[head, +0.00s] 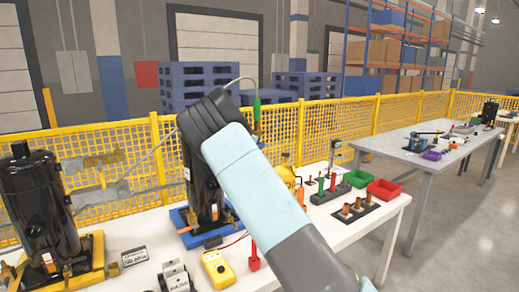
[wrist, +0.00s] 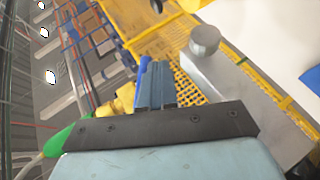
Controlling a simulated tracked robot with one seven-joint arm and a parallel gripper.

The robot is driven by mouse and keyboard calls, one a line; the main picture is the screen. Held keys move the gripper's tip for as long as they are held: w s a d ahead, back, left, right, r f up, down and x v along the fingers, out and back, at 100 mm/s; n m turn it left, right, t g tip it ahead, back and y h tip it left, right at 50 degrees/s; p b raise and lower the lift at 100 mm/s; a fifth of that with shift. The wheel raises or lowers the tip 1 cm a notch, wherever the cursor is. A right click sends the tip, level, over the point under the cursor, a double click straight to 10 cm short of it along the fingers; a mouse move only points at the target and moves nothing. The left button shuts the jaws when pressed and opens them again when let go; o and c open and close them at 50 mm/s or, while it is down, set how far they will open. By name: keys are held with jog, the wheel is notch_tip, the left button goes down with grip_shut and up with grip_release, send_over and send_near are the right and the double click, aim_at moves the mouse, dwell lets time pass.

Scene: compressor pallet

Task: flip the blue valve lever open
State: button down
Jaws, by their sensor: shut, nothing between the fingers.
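The blue valve lever (wrist: 143,68) shows in the wrist view as a thin bright blue bar, just left of my fingers. A brass-coloured valve body (wrist: 123,99) sits to its lower left, with a green hose fitting (wrist: 66,137) further left. My gripper (wrist: 164,72) is shut with nothing between its fingers, and its fingertips are close beside the lever. I cannot tell whether they touch. In the head view my arm hides the gripper and the lever; a green fitting (head: 257,108) on a thin hose shows just beyond the arm.
A grey metal block with a round knob (wrist: 205,40) stands close right of my fingers. In the head view, black compressors (head: 36,205) stand on the white table (head: 345,240), with a yellow meter (head: 217,267) and red bin (head: 383,189). A yellow mesh fence (head: 345,120) runs behind.

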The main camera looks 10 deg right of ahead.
jog(key=shift+f, duration=0.1)
dwell(0.8)
jog(key=s+a+f, duration=0.1)
jog(key=s+a, duration=0.7)
jog(key=shift+s+a+f, duration=0.15)
jog(key=shift+s+f, duration=0.2)
jog(key=shift+f, duration=0.05)
dwell(0.3)
